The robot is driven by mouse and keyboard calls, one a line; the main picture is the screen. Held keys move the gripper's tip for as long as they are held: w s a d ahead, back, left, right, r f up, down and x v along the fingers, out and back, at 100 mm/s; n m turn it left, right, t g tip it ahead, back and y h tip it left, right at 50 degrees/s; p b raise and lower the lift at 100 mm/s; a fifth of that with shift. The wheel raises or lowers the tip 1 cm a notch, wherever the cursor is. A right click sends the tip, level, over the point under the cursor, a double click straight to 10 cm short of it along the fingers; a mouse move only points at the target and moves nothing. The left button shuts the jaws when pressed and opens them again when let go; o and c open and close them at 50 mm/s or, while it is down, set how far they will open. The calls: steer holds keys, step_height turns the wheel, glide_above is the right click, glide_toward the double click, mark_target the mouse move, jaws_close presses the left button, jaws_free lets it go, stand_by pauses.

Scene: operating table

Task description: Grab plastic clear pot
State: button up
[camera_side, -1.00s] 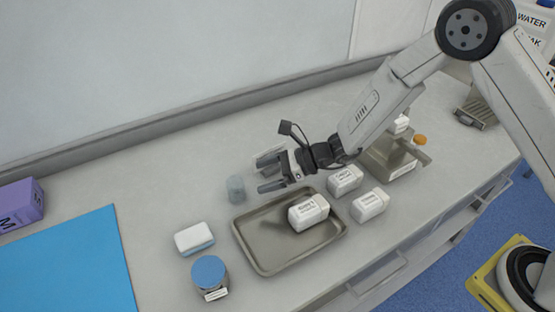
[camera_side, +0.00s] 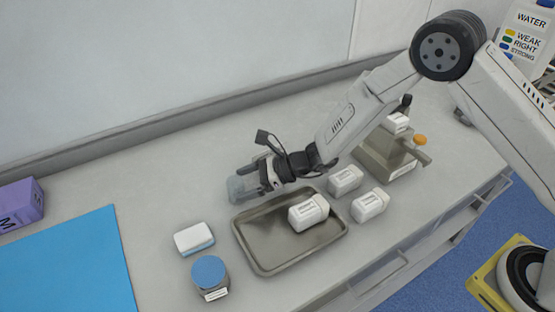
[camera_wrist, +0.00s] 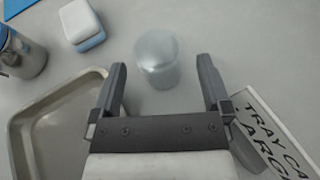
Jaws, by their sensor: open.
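The clear plastic pot (camera_side: 236,189) stands upright on the table, just behind the tray's back left corner. In the wrist view the pot (camera_wrist: 158,60) sits between and slightly beyond the fingertips, with a gap on each side. My gripper (camera_side: 250,182) is open and empty, low over the table with its fingers at the pot. In the wrist view its two dark fingers (camera_wrist: 160,72) are spread on either side of the pot's near edge. In the side view the fingers partly hide the pot.
A blue-lidded jar (camera_side: 210,277) and a white-and-blue block (camera_side: 194,239) are at left. A blue mat (camera_side: 65,265) and purple box (camera_side: 20,204) lie farther left.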

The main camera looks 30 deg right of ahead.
steer(key=shift+x, duration=1.35)
steer(key=shift+d, duration=0.1)
jaws_close()
steer(key=shift+r, duration=0.1)
steer(key=shift+r, duration=0.8)
steer(key=s+d+r, duration=0.6)
steer(key=s+r, duration=0.5)
steer(key=s, duration=0.1)
steer(key=shift+s, duration=0.3)
steer(key=shift+r, duration=0.1)
